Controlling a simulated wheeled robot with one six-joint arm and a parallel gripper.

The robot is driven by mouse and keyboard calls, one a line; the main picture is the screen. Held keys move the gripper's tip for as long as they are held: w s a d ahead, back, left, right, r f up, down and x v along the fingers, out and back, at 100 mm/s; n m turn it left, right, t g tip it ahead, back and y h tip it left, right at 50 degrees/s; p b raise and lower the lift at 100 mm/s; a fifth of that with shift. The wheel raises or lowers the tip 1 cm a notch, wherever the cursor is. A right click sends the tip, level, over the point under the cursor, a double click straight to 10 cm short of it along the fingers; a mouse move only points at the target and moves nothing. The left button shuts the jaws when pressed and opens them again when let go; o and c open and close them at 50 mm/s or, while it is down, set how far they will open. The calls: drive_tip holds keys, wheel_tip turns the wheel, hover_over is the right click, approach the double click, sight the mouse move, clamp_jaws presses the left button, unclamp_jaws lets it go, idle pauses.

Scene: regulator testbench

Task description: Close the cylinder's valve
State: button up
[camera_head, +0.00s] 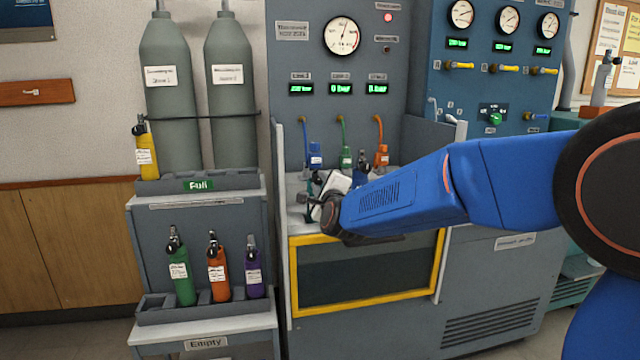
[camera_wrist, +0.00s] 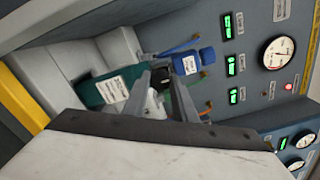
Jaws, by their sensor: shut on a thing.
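A teal-green cylinder (camera_wrist: 107,88) with a white label stands in the testbench bay in the wrist view, its picture rotated. In the head view only a narrow green part of it (camera_head: 309,212) shows beside my wrist. Its valve has a metal body and a dark knob (camera_wrist: 164,78). My gripper (camera_wrist: 162,84) has its two fingers around the valve end and is shut on it; it also shows in the head view (camera_head: 319,186), partly hidden by my arm. The fingers cover much of the valve, so its setting cannot be told.
Blue (camera_head: 315,155), green (camera_head: 346,157) and orange (camera_head: 382,155) hose connectors hang behind the bay. A yellow-framed panel (camera_head: 366,315) is below. At left, a rack (camera_head: 200,199) holds a yellow cylinder (camera_head: 146,155) above and green, orange and purple ones below.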

drive_tip(key=o, duration=1.1)
drive_tip(key=shift+c, duration=0.2)
drive_tip(key=v, duration=1.7)
drive_tip(key=shift+s, duration=0.2)
drive_tip(key=shift+d, duration=0.1)
